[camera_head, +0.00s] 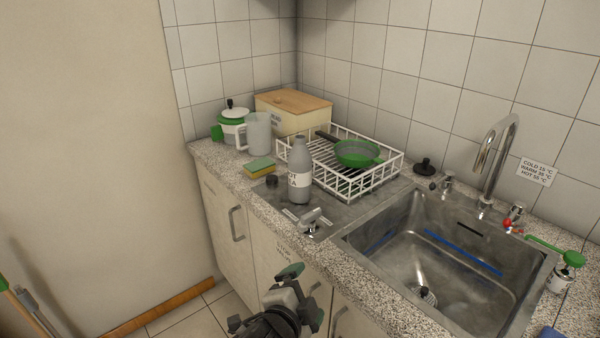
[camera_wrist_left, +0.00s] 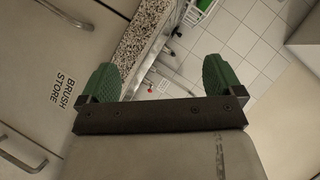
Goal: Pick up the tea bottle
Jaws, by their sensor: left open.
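A grey bottle (camera_head: 301,171) with a white label stands upright on the counter, just left of the dish rack; only part of the label's lettering shows, and I cannot read "tea" on it. My left gripper (camera_head: 290,273) is low in front of the cabinets, below the counter edge and apart from the bottle. In the left wrist view my gripper's green fingers (camera_wrist_left: 161,80) are spread wide with nothing between them. The bottle does not show in that view. My right gripper is not in view.
A white wire rack (camera_head: 387,174) with a green pan (camera_head: 358,153) stands behind the bottle. A sponge (camera_head: 259,168), a pitcher (camera_head: 259,135) and a small metal tool (camera_head: 310,220) are nearby. The sink (camera_head: 440,265) opens to the right. Cabinet fronts (camera_head: 225,208) drop below the counter.

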